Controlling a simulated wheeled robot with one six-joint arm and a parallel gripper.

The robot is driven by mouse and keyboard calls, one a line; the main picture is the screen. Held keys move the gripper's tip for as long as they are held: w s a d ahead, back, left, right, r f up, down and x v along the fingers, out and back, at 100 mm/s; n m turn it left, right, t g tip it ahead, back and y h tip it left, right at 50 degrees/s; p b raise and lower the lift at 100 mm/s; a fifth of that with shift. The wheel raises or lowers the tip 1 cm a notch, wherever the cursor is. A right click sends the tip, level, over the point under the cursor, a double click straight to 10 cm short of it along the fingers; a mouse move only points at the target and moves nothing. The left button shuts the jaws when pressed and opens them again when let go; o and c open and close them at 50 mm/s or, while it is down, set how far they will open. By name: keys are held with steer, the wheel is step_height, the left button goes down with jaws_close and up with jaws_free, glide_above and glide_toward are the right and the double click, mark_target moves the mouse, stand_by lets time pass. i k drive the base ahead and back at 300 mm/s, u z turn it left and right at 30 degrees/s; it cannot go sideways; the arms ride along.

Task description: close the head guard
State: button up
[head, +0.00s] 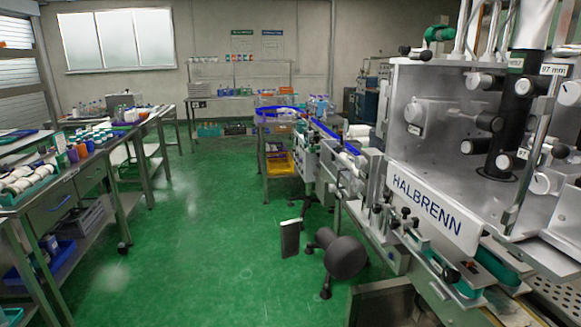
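The sleeve applicator (405,95) fills the right side of the head view, with a white HALBRENN plate (436,208) along its front. Its head has a dark upright cylinder (515,110) standing before a metal back plate, with white rollers and black knobs around it. A slanted bright metal bar (531,128) runs in front of the head at the right, beside a "97 mm" label (554,70). I cannot tell whether this bar belongs to the head guard. No clear guard panel can be made out, and the right side is cut off by the picture edge. My gripper is not in view.
A dark round stool-like object (345,257) and a small grey upright slab (289,238) stand on the floor left of the machine. A conveyor (325,130) runs toward the back. Workbenches (75,175) with bottles line the left. The green floor (200,230) between is open.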

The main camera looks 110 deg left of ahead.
mark_target(344, 257)
steer(key=u, duration=2.4)
steer(key=k, duration=0.6)
steer(key=u, duration=1.05)
steer(key=k, duration=0.35)
steer(key=z, duration=1.3)
